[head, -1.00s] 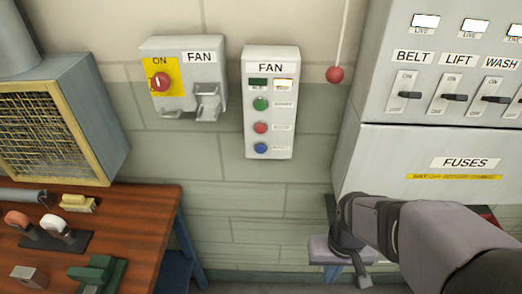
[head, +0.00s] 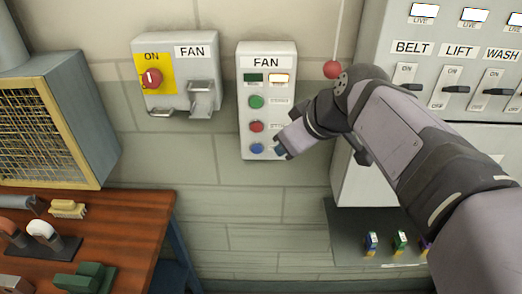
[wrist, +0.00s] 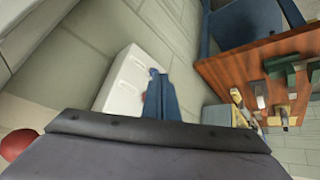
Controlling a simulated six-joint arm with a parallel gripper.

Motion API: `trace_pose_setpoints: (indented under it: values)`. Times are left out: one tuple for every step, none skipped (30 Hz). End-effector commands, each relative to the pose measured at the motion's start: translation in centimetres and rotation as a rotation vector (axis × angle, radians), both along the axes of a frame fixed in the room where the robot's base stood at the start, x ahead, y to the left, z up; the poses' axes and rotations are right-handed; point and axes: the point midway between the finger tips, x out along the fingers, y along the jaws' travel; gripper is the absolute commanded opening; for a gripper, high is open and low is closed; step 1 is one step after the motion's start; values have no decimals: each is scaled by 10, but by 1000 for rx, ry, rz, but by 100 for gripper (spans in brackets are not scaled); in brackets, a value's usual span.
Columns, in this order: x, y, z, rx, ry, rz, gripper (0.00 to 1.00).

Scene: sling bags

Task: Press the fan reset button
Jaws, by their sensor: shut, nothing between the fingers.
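The fan control box (head: 268,105) is a pale upright box on the wall with a small display and lit window at its top. Below them sit a green button (head: 256,102), a red button (head: 256,127) and a blue button (head: 257,149). Their small labels are too blurred to read. My gripper (head: 281,151) is shut and empty at the box's lower right, just right of the blue button. I cannot tell whether it touches the box. In the wrist view its blue fingers (wrist: 157,95) lie over the white box (wrist: 122,82), hiding part of its face.
Left of the box is a fan switch unit (head: 180,75) with a red knob. A red ball on a cord (head: 332,69) hangs to the right, close to my arm. The breaker panel (head: 445,100) and a shelf with fuses (head: 345,243) are at right. A wooden bench (head: 120,235) stands lower left.

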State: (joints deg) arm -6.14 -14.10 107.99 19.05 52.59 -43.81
Motion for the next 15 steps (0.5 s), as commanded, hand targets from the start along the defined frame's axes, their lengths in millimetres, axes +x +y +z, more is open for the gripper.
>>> trace_pose_setpoints:
  values:
    - [0,4,7,-28,-28,69,0]
    - [-1,6,11,-44,-46,111,0]
    - [-2,8,12,-68,-61,167,0]
    - [-4,10,13,-86,-74,208,0]
    - [-5,11,12,-105,-82,246,0]
    - [-7,13,12,-127,-95,295,0]
    - [-9,13,11,-145,-104,330,0]
    - [-10,14,11,-161,-112,364,0]
    - [-11,15,10,-184,-124,404,0]
    - [-12,15,9,-200,-132,432,0]
    - [-13,15,9,-214,-141,457,0]
    - [-13,15,9,-233,-151,487,0]
    - [-14,15,8,-245,-157,507,0]
    - [-14,15,8,-255,-163,525,0]
    - [-14,15,8,-268,-171,544,0]
